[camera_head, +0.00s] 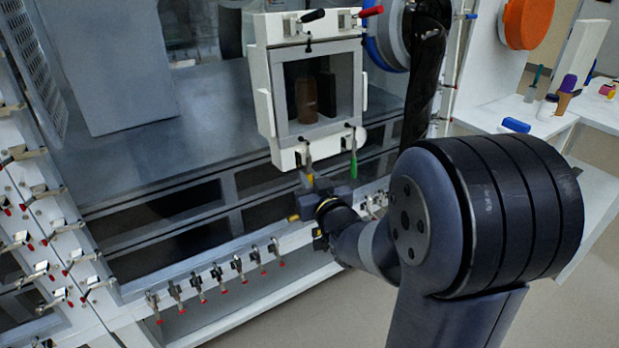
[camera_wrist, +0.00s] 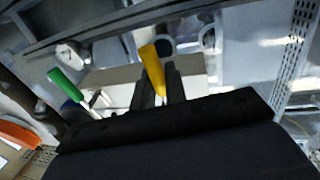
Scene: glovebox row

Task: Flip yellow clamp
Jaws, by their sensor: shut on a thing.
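The yellow clamp is a lever with a yellow handle, low on the white antechamber door frame. Its handle (camera_wrist: 151,66) shows large in the wrist view, between my two dark fingers. In the head view the yellow handle (camera_head: 309,177) is small and hangs at the lower left of the frame, partly hidden by my gripper. My gripper (camera_wrist: 158,86) is shut on this handle. It also shows in the head view (camera_head: 311,186), just below the door frame. The clamp's base is hard to make out.
The door frame (camera_head: 262,80) also carries a green-handled clamp (camera_head: 353,166), a red-handled one (camera_head: 371,11) and a black-handled one (camera_head: 312,16). The green handle is right of my gripper. Several small red-tipped clamps (camera_head: 238,267) line the glovebox's lower edge. Brown bottles (camera_head: 306,100) stand behind the door window.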

